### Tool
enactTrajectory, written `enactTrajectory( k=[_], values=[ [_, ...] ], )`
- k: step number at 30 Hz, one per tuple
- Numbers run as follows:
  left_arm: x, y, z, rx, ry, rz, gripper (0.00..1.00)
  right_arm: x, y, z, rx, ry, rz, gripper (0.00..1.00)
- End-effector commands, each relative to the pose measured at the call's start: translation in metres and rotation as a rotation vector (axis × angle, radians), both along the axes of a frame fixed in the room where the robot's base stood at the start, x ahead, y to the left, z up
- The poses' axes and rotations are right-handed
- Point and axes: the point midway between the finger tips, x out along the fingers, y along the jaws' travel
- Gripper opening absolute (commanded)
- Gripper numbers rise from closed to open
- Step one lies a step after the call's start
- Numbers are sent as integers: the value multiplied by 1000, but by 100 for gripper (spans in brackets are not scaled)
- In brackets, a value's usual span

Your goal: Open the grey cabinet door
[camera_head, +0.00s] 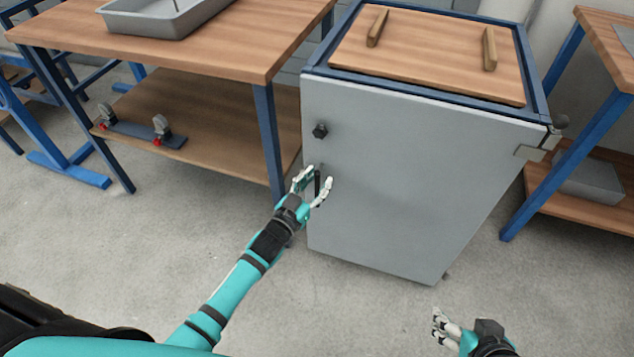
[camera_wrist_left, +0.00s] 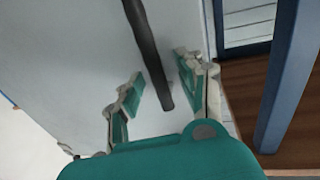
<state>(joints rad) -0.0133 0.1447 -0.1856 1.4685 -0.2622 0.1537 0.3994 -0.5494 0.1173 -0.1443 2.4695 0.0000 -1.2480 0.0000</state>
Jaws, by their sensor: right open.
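The grey cabinet door (camera_head: 400,180) stands closed in the middle of the head view, with hinge hardware at its upper right. It also shows in the left wrist view (camera_wrist_left: 70,60). A black bar handle (camera_head: 318,181) is near its left edge and runs between my left fingers in the left wrist view (camera_wrist_left: 148,52). My left gripper (camera_head: 313,185) is open at the handle, with one finger on each side and gaps to the bar (camera_wrist_left: 160,88). My right gripper (camera_head: 438,326) is open and empty at the lower right, apart from the door.
A black knob (camera_head: 320,131) sits on the door above the handle. A workbench (camera_head: 230,60) with a grey tray (camera_head: 160,16) stands to the left; its blue leg (camera_head: 268,140) is close to my left gripper. Another bench (camera_head: 590,205) stands right. The floor before the door is clear.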

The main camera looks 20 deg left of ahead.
Motion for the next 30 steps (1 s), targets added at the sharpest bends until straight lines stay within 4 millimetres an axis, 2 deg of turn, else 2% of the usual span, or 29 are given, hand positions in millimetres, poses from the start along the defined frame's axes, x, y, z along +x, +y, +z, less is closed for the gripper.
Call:
enactTrajectory(
  k=[10, 19, 30],
  values=[
    [3, -1, 0, 0, 1, 0, 38, 3, 1, 2, 4, -19, 1, 69],
    [3, -1, 0, 0, 1, 0, 0, 3, 1, 2, 3, -18, 2, 69],
    [3, -1, 0, 0, 1, 0, 0, 3, 1, 2, 4, -17, 2, 69]
  ],
)
